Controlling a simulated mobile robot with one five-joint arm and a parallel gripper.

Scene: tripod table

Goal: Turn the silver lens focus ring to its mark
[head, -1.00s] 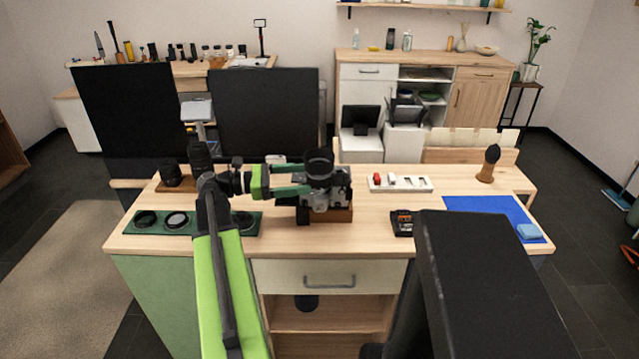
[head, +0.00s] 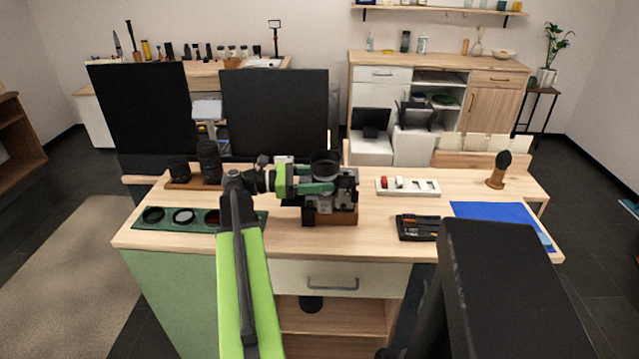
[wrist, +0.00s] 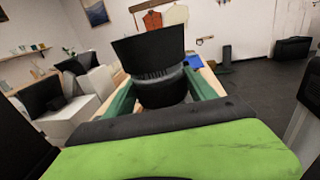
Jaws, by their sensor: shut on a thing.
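The camera (head: 348,196) sits on a wooden block (head: 335,218) on the table, with its dark lens (head: 325,163) pointing up. In the wrist view the black lens (wrist: 150,52) flares at its top, and a narrow silver-grey ring (wrist: 178,73) shows below a ribbed band. My gripper (head: 318,188) comes in from the left, its green fingers on either side of the lens. In the wrist view my gripper (wrist: 162,95) is shut around the lower lens barrel. The exact contact and any focus mark are too small to tell.
On the left stand two black lenses (head: 209,162) and a green tray (head: 168,227) of round filters. On the right are a white tray (head: 408,194), a black tool case (head: 418,228), a blue mat (head: 490,212) and a brush (head: 501,168). Dark panels (head: 274,112) rise behind.

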